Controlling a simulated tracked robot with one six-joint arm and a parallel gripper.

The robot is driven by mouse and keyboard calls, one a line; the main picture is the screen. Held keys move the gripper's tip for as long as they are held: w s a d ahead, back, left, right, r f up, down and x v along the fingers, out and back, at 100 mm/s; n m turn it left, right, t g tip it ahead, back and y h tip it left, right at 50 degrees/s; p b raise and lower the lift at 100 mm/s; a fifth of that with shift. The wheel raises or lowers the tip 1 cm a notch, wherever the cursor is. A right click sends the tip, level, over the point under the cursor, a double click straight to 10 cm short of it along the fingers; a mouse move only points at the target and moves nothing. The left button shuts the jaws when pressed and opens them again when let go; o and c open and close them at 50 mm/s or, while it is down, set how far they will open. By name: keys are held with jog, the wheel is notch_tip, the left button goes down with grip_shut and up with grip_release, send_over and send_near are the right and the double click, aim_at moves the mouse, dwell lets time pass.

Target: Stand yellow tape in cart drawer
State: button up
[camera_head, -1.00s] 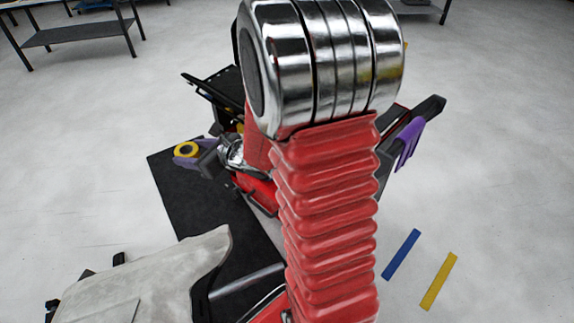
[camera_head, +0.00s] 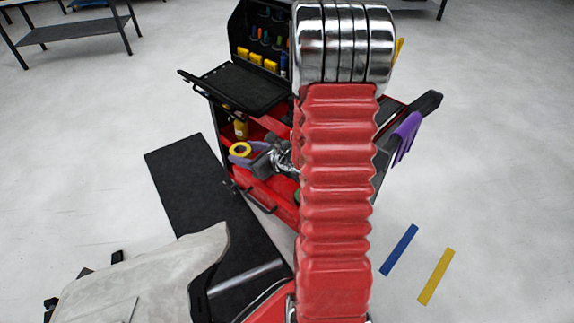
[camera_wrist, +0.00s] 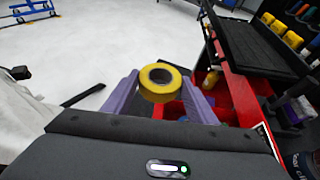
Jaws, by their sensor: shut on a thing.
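The yellow tape (camera_head: 240,149) is a roll with a dark core. My gripper (camera_wrist: 160,90) is shut on it, its two purple fingers on either side of the roll. The tape also shows in the wrist view (camera_wrist: 161,81), tilted with its hole facing up. In the head view the gripper (camera_head: 240,155) is at the left side of the red tool cart (camera_head: 272,205). The open red drawer (camera_wrist: 222,92) lies below and to the right of the tape in the wrist view. My arm hides much of the cart in the head view.
A black lid or shelf (camera_head: 240,88) sticks out from the cart above the drawer. Yellow boxes (camera_head: 257,59) and bottles stand in the cart's upper part. A yellow bottle (camera_head: 241,127) is close behind the tape. A dark mat (camera_head: 190,185) lies on the floor at left.

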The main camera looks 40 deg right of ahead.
jog(key=s+d+f+m+h, duration=0.2)
jog(key=s+d+f, duration=0.4)
jog(key=s+d, duration=0.2)
jog(key=shift+d+f, duration=0.35)
jog(key=shift+d, duration=0.75)
jog(key=shift+f, duration=0.2)
jog(key=shift+f, duration=3.3)
jog(key=shift+s+r, duration=0.1)
jog(key=shift+s, duration=0.15)
